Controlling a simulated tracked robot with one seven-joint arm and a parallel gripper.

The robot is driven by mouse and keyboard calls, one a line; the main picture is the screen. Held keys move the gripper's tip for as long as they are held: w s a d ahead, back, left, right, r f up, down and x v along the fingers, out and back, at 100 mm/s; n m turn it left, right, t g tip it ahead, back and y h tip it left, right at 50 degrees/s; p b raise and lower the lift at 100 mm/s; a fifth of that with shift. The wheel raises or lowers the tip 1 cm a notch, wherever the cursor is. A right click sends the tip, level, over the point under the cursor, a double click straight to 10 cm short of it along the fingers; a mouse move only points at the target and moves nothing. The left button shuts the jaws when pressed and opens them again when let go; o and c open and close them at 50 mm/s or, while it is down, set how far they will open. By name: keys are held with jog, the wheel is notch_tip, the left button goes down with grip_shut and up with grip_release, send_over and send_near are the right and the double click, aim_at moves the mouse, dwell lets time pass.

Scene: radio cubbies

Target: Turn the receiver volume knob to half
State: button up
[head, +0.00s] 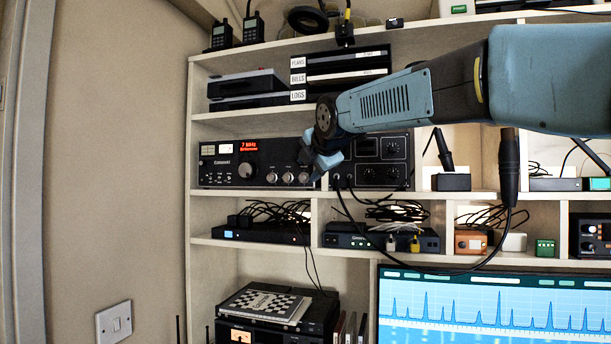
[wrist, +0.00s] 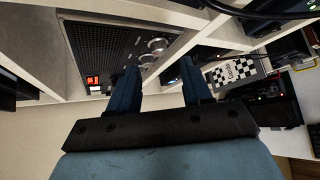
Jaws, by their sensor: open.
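The black receiver (head: 228,162) sits in a cubby left of centre in the head view, with a lit orange display. Its front has a large tuning knob (head: 246,170) and several smaller knobs (head: 288,178) toward its right end. I cannot read which one is the volume knob. My gripper (head: 318,168) is open in front of the receiver's right end and hides part of it. In the wrist view the receiver (wrist: 100,45) lies tilted beyond my gripper (wrist: 162,80). Two silver knobs (wrist: 157,45) show near the left finger.
A second black unit (head: 385,160) stands right of the receiver, behind my wrist. Shelf boards (head: 250,192) bound the cubby above and below. A black cable hangs below my arm. A monitor (head: 490,305) stands lower right.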

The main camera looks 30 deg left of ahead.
aim_at(303, 178)
jog(key=shift+x, duration=2.45)
grip_shut()
